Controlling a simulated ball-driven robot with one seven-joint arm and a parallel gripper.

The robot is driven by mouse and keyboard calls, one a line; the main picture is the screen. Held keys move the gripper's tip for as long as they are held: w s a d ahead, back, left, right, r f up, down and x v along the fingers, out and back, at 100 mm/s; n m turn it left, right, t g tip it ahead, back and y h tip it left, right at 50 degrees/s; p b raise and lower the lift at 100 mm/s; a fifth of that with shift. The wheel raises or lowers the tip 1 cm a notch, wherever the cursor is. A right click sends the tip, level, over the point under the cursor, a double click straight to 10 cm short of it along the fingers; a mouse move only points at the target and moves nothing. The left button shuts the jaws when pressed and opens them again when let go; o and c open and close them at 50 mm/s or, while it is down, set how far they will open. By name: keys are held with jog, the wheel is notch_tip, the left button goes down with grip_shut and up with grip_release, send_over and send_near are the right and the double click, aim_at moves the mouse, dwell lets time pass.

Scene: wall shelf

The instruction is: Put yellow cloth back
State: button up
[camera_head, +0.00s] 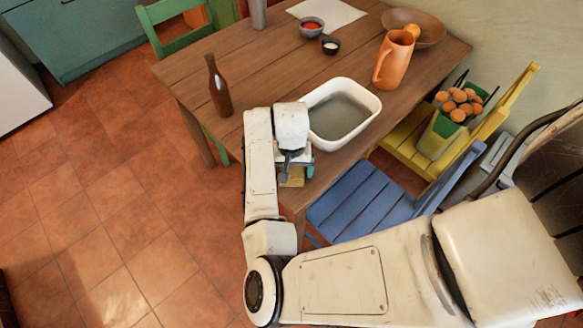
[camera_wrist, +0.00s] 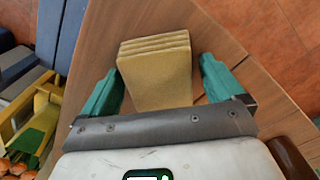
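The yellow cloth (camera_wrist: 156,75) is a folded, layered stack lying on the wooden table (camera_wrist: 225,45) near its edge. In the head view only a small part of the cloth (camera_head: 292,178) shows below my gripper (camera_head: 296,163). In the wrist view my gripper (camera_wrist: 160,67) is open, with one teal finger on each side of the cloth. There appears to be a narrow gap between the cloth and each finger. The near end of the cloth is hidden by the gripper body.
A white tub (camera_head: 343,114) with greyish contents stands just beyond my gripper. A brown bottle (camera_head: 218,88) is to the left. An orange pitcher (camera_head: 393,60) and bowls are farther back. A blue chair (camera_head: 360,207) and a yellow chair (camera_head: 405,138) stand along the table's right side.

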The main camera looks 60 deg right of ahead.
aim_at(291, 169)
jog(key=shift+o, duration=0.3)
notch_tip(291, 169, up, 12)
jog(key=s+d+r+n+t+h, duration=0.1)
jog(key=d+r+n+h, duration=0.3)
jog(key=d, duration=0.4)
jog(key=s+a+f+n+y, duration=0.2)
jog(key=s+a+f+n, duration=0.2)
jog(key=a, duration=0.5)
jog(key=s+a+f+n+y, duration=0.1)
jog(key=s+a+f+n, duration=0.2)
jog(key=s+a+f, duration=0.4)
jog(key=s+a, duration=0.1)
jog(key=a, duration=0.2)
jog(key=shift+s+f+n+y, duration=0.2)
jog(key=shift+s+n+y, duration=0.1)
jog(key=shift+n+y, duration=0.1)
